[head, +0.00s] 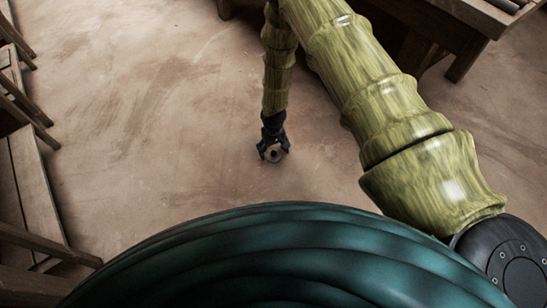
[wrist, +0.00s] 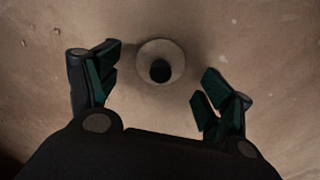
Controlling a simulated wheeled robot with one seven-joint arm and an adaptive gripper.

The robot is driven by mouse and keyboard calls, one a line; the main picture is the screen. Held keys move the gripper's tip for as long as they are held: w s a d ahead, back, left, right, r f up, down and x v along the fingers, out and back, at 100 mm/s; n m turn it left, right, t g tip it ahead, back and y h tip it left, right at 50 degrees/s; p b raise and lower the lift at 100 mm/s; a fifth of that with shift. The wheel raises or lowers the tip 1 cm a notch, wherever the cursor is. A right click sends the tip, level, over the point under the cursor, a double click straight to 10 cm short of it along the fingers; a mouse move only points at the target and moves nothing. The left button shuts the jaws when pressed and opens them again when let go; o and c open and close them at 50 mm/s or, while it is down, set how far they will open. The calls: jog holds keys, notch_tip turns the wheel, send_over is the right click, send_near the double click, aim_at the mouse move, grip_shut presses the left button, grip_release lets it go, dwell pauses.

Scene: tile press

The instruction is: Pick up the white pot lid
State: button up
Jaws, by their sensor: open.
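The white pot lid (wrist: 144,72) lies on the floor in the wrist view, a small pale disc with a dark round knob at its middle. My gripper (head: 274,151) points down at the floor. In the wrist view my gripper (wrist: 160,75) is open and empty, with one finger to each side of the lid and a gap on both sides. I cannot tell the exact height of the fingertips above it.
Bare brown floor (head: 150,120) surrounds the lid. Wooden furniture (head: 30,170) stands along the left edge. A wooden table (head: 465,25) stands at the upper right, behind my arm.

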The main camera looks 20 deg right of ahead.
notch_tip(320, 180, down, 2)
jog(key=shift+f+b, duration=0.2)
jog(key=shift+b, duration=0.15)
jog(key=c, duration=1)
jog(key=shift+r, duration=0.1)
